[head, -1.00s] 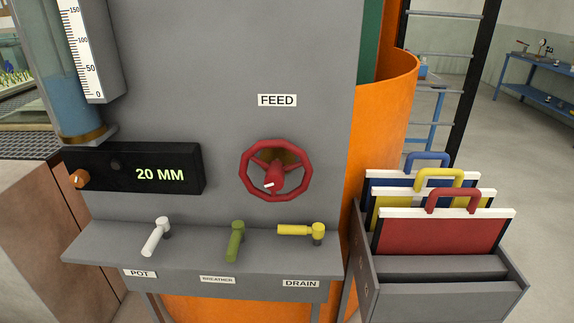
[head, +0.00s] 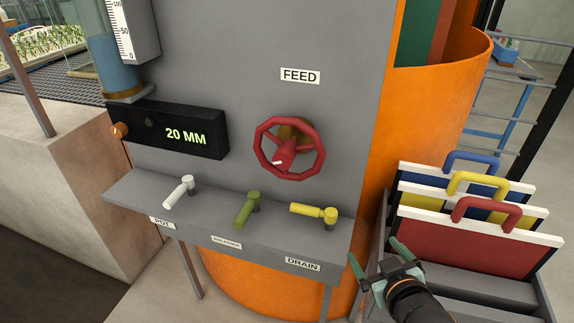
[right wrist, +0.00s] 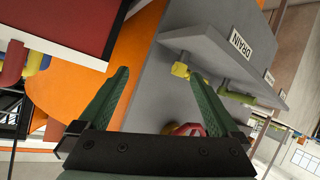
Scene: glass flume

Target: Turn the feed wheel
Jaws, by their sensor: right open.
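The red feed wheel (head: 290,148) is mounted on the grey panel under the FEED label (head: 300,75). A white mark shows low on its hub. My right gripper (head: 373,250) is open and empty, below and to the right of the wheel, apart from it, near the right end of the valve shelf. In the right wrist view the open fingers (right wrist: 158,73) have nothing between their tips. Part of the red wheel (right wrist: 186,129) shows there low between the fingers, mostly hidden by the gripper. My left gripper is not in view.
A shelf below the wheel carries white (head: 178,191), green (head: 246,210) and yellow (head: 315,212) levers. A black display (head: 180,135) reads 20 MM. A rack of handled boards (head: 465,242) stands at right, close to my right gripper. An orange cylinder (head: 425,110) is behind the panel.

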